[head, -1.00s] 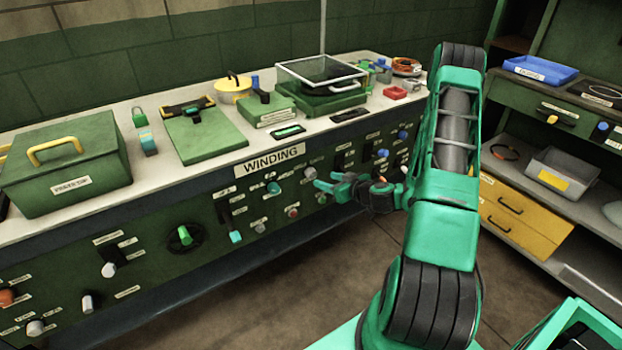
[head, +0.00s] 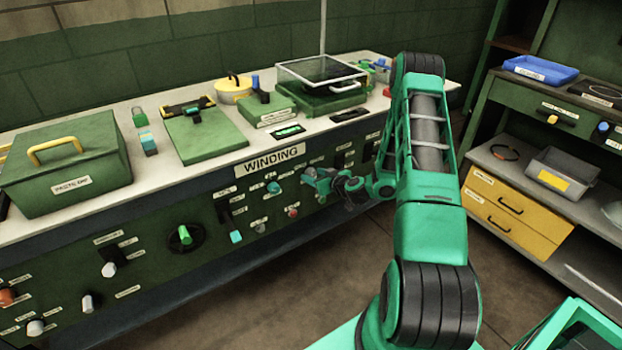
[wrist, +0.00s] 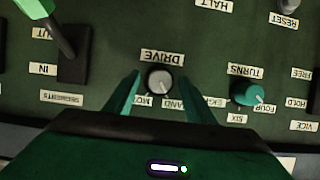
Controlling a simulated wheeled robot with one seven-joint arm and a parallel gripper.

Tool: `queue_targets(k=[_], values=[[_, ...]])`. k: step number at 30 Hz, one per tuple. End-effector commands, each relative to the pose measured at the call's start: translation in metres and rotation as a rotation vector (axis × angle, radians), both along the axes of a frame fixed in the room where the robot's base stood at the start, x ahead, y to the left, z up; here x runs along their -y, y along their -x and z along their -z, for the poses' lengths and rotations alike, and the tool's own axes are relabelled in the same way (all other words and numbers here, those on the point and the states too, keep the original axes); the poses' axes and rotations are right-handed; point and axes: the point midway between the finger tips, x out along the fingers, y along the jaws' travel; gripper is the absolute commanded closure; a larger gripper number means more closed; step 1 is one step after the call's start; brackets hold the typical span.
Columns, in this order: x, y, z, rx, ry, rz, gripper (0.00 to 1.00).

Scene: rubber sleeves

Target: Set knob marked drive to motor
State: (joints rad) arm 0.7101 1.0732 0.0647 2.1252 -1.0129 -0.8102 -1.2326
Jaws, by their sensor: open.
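The grey drive knob (wrist: 159,80) sits on the dark green panel, below its upside-down DRIVE label (wrist: 162,57) in the wrist view. Labels at its lower edge read as motor (wrist: 135,101) on the left and hand (wrist: 177,104) on the right, each partly covered by a finger. My gripper (wrist: 160,76) is open, one teal finger on each side of the knob, with small gaps showing. I cannot clearly tell which label the knob points to. In the head view my gripper (head: 311,177) is at the panel right of centre, covering the knob.
The teal turns knob (wrist: 249,93) is close to the right finger in the wrist view. The reset knob (wrist: 288,5) is at upper right. The bench top (head: 200,172) above holds boxes and a clear-lidded case.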

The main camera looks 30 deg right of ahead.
Motion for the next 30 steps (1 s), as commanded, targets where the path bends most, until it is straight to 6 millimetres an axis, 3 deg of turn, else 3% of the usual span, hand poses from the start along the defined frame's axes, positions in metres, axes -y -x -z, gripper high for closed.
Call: queue_targets(k=[8,13,14,15,16,30], values=[[0.000,-0.001,0.000,0.000,-0.001,0.001,0.50],[0.000,-0.001,0.000,0.000,-0.001,0.000,0.89],[0.000,-0.001,0.000,0.000,-0.001,0.000,0.91],[0.000,-0.001,0.000,0.000,-0.001,0.001,0.91],[-0.014,-0.001,0.001,-0.001,-0.002,-0.002,0.90],[0.000,-0.001,0.000,-0.004,-0.149,-0.002,0.90]])
